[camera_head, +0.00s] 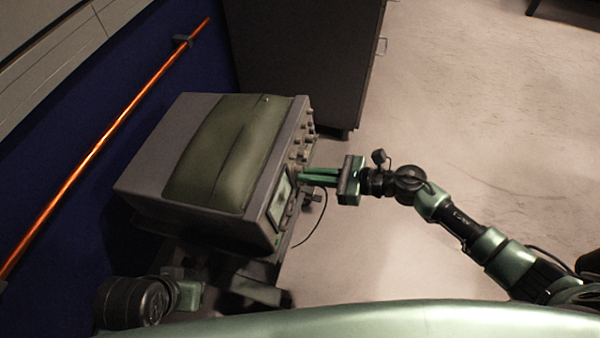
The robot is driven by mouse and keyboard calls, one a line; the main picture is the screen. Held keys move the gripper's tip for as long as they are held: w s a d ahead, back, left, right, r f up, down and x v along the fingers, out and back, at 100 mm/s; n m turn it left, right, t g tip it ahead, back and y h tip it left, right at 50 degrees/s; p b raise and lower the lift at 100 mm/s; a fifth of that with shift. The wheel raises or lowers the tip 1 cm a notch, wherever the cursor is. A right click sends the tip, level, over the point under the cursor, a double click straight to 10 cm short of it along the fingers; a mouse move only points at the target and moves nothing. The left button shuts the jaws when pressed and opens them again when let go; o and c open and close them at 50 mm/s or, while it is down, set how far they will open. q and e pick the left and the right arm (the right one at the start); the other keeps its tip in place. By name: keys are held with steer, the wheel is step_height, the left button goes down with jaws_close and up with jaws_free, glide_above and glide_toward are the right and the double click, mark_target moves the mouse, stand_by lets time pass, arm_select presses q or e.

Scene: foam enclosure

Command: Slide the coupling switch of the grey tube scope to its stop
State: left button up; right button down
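The grey tube scope (150,165) stands at the left, with an olive-green pouch on its top. Its narrow front panel with knobs and a small screen faces right and is seen at a steep angle. My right gripper (304,175) reaches in from the right, its two green fingers close together and pointing left, with the tips at the front panel. I cannot tell whether they touch it or have anything between them. The coupling switch is too small to make out. My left arm shows at the lower left; its fingers cannot be made out among dark parts below the scope.
A dark cabinet (300,50) stands behind the scope. A blue wall panel (75,130) with an orange rail (100,145) runs along the left. A thin black cable (322,222) hangs by the scope's front. The pale floor (480,110) at the right is clear.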

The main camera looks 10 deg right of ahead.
steer(key=shift+s+a, duration=0.1)
steer(key=shift+s, duration=0.2)
stand_by(0.8)
steer(key=c, duration=1.4)
jaws_free()
steer(key=shift+c, duration=0.2)
